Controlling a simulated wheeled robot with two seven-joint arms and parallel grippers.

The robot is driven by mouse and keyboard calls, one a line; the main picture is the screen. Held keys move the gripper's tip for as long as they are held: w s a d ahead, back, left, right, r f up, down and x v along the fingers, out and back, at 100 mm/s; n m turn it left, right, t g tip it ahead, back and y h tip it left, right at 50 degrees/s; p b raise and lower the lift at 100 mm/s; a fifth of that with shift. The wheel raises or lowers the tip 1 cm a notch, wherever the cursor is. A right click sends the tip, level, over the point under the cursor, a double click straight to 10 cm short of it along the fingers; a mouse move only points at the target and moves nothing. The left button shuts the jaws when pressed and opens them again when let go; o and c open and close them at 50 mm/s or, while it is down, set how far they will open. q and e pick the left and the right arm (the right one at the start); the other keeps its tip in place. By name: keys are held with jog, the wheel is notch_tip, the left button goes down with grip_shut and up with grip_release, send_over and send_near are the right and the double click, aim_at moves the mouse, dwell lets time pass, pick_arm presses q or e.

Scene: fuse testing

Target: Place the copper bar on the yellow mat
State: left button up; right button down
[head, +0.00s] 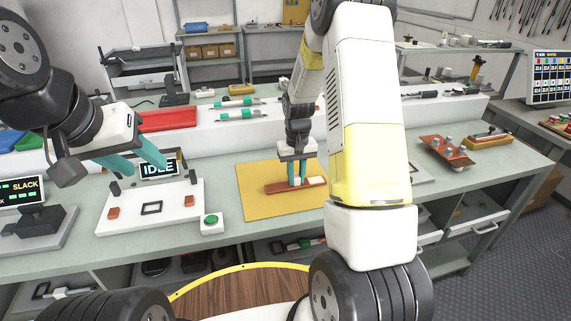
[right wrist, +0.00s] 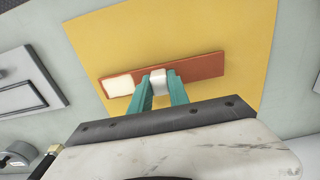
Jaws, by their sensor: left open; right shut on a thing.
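The copper bar (head: 275,188) is a flat reddish-brown strip with a white patch near one end. It is over the yellow mat (head: 250,206), and in the right wrist view the bar (right wrist: 205,69) lies within the mat's (right wrist: 200,30) outline. It looks flat on or just above the mat; I cannot tell if it touches. My right gripper (head: 297,181) points down and is shut on the bar near its middle, its teal fingers (right wrist: 160,85) around a pale block there. My left gripper (head: 139,160) is open and empty, above the white test fixture.
The white fixture (head: 180,213) with a green button box (head: 211,222) stands left of the mat. Behind are an IDLE display (head: 158,169), a red tray (head: 168,120) and a raised white shelf. A copper piece with posts (head: 446,150) lies to the right.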

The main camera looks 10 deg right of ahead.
aim_at(296, 176)
jog(key=c, duration=1.3)
grip_release()
jog(key=shift+f, duration=0.15)
jog(key=shift+o, duration=0.2)
notch_tip(296, 176, up, 12)
jog(key=s+a+r+t+y, duration=0.1)
jog(key=s+a+r+t, duration=0.15)
jog(key=s+r, duration=0.75)
jog(key=s+a+r+t, duration=0.1)
jog(key=s+r+t, duration=0.1)
jog(key=s, duration=0.5)
jog(key=s+a+r+t+y, duration=0.1)
jog(key=s+r, duration=0.3)
jog(key=s, duration=0.2)
jog(key=shift+s+a+t, duration=0.35)
jog(key=shift+a, duration=0.05)
